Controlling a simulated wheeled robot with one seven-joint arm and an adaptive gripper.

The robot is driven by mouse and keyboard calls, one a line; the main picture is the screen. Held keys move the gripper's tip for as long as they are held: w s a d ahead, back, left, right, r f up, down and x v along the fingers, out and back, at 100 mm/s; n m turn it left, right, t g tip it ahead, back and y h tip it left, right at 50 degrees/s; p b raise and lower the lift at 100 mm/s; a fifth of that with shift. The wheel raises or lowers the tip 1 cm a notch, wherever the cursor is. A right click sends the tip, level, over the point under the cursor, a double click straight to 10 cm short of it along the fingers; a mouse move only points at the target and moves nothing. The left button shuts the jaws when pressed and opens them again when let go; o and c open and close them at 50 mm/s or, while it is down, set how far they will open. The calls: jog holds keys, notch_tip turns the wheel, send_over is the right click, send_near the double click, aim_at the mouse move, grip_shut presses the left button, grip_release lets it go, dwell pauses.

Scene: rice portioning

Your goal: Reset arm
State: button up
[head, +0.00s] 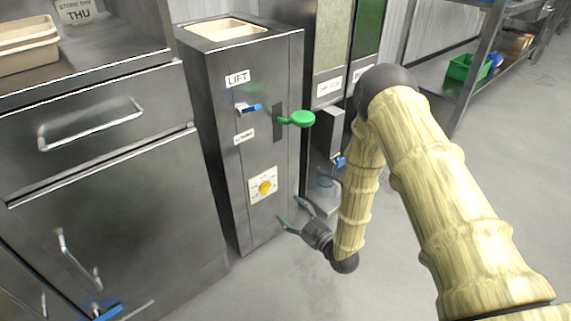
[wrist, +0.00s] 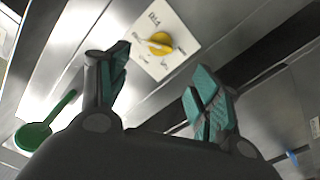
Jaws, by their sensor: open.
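My gripper (head: 292,216) is open and empty, low in front of the right side of the steel lift cabinet (head: 217,160). In the wrist view my gripper (wrist: 160,90) has its two teal-padded fingers spread apart, with nothing between them. A yellow dial (wrist: 160,43) on a white plate shows beyond the fingers; the dial is also on the cabinet front in the head view (head: 265,187). My arm, in a yellowish ribbed sleeve, bends down from the right side of the head view.
A green-knobbed lever (head: 302,118) and a blue handle (head: 248,108) stick out from the cabinet. Dispensers with a blue tap (head: 339,162) stand beside it. Steel drawers (head: 100,118) are at left. A shelf with a green bin (head: 467,66) is at back right. Open floor (head: 520,150) lies right.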

jog(key=s+d+f+m+g+h, duration=0.45)
jog(key=s+f, duration=0.25)
jog(key=s, duration=0.2)
jog(key=s+d+f+m+g+h, duration=0.3)
jog(key=s+d+f, duration=0.2)
jog(key=s+f, duration=0.4)
jog(key=s+d+m+g+h, duration=0.2)
jog(key=s+d+m+g, duration=0.15)
jog(key=s, duration=0.85)
jog(key=s+d+m+g+h, duration=0.1)
jog(key=s+d+m+g, duration=0.25)
jog(key=s, duration=0.85)
notch_tip(320, 180, up, 37)
jog(key=a+p, duration=0.1)
jog(key=p, duration=3.5)
jog(key=shift+w+n, duration=0.15)
jog(key=shift+n, duration=0.3)
jog(key=shift+f, duration=0.15)
